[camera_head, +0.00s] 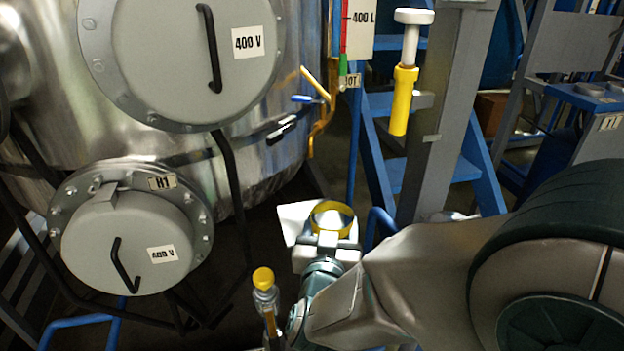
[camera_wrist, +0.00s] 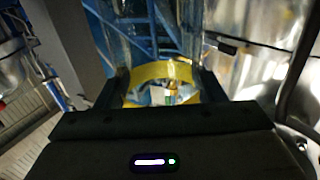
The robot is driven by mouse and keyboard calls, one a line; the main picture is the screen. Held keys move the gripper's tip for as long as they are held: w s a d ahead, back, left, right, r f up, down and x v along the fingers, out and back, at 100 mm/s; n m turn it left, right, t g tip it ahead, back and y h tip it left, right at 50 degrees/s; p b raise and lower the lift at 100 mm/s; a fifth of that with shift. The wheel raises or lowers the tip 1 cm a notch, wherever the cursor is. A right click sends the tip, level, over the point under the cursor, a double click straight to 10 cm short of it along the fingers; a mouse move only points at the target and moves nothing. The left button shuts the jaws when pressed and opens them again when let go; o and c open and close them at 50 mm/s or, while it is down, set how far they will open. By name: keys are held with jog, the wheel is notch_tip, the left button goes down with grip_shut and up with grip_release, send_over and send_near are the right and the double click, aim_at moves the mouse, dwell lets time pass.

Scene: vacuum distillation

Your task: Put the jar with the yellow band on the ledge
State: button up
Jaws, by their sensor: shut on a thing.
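The jar with the yellow band (camera_head: 332,207) is clear glass and sits at the end of my arm, low in the middle of the head view. My gripper (camera_head: 328,240) is shut on it. In the wrist view, the jar's yellow band (camera_wrist: 160,72) lies between the two dark fingers of my gripper (camera_wrist: 160,90), and its clear wall shows the background through it. A small pale flat plate (camera_head: 292,214) shows just left of the jar; I cannot tell whether it is the ledge or whether the jar touches it.
A large steel tank (camera_head: 240,160) with grey round hatches fills the left, with black bars around it. A yellow-and-white cylinder fitting (camera_head: 403,100) is on a grey post. Blue steps (camera_head: 390,160) stand behind. A yellow-capped fitting (camera_head: 264,280) rises left of my gripper.

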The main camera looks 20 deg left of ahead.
jog(key=p, duration=0.3)
jog(key=shift+w+a+r, duration=0.2)
jog(key=shift+w+a, duration=0.05)
jog(key=shift+w, duration=0.1)
jog(key=w+a+f+b, duration=0.1)
jog(key=w+a, duration=0.1)
jog(key=w, duration=0.2)
jog(key=w+a+f+b, duration=0.1)
jog(key=w+a, duration=0.2)
jog(key=w, duration=0.1)
jog(key=w+a+f+b, duration=0.2)
jog(key=w+a, duration=0.1)
jog(key=w, duration=0.1)
jog(key=shift+w+f, duration=0.1)
jog(key=shift+w, duration=0.3)
jog(key=o, duration=0.9)
jog(key=shift+f, duration=0.15)
jog(key=o, duration=0.4)
